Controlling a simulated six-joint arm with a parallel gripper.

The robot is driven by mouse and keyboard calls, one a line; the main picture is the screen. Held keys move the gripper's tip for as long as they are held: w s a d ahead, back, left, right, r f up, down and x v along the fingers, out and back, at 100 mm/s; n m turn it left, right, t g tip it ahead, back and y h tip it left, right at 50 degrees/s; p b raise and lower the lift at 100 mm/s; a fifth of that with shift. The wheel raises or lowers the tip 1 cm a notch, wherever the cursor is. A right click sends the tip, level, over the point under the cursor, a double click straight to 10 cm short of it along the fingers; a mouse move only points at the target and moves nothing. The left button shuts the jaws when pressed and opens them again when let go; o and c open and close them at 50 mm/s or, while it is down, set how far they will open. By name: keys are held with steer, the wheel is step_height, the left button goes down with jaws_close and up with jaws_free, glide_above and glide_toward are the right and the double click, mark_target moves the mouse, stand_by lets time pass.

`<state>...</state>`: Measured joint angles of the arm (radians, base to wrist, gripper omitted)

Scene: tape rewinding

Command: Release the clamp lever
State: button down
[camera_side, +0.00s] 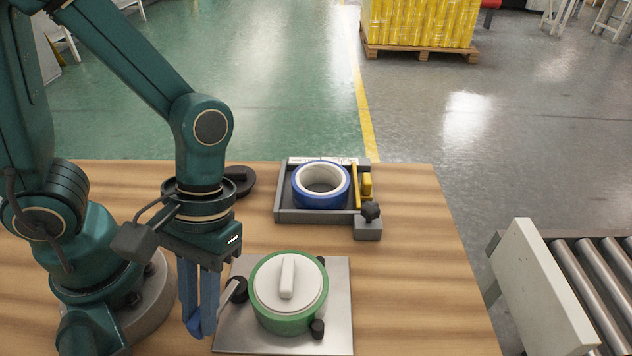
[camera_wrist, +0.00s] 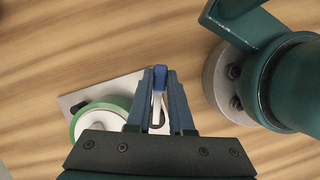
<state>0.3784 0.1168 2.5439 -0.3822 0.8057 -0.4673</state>
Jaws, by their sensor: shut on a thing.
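The clamp lever (camera_side: 227,297) is a pale rod running from a black knob (camera_side: 238,290) at the left edge of a metal plate (camera_side: 336,335). In the wrist view, the lever (camera_wrist: 157,103) shows between my fingers, with a blue tip (camera_wrist: 160,78). My gripper (camera_side: 201,328) points down just left of the plate and is shut on the lever's outer end. The fingers hide part of that end in the side view. A green tape roll (camera_side: 270,318) with a white cap (camera_side: 287,280) sits on the plate, right of the lever.
A grey tray (camera_side: 290,216) holding a blue tape roll (camera_side: 321,202) stands farther back. Bare wooden table (camera_side: 420,260) lies to the right. A roller conveyor (camera_side: 598,285) stands beyond the table.

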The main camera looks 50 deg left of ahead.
steer(key=shift+w+d+n, duration=0.2)
steer(key=shift+d+n, duration=0.15)
steer(key=shift+n, duration=0.25)
steer(key=shift+w+r, duration=0.1)
steer(key=c, duration=0.8)
jaws_free()
steer(key=shift+v, duration=2.55)
steer(key=shift+a, duration=0.1)
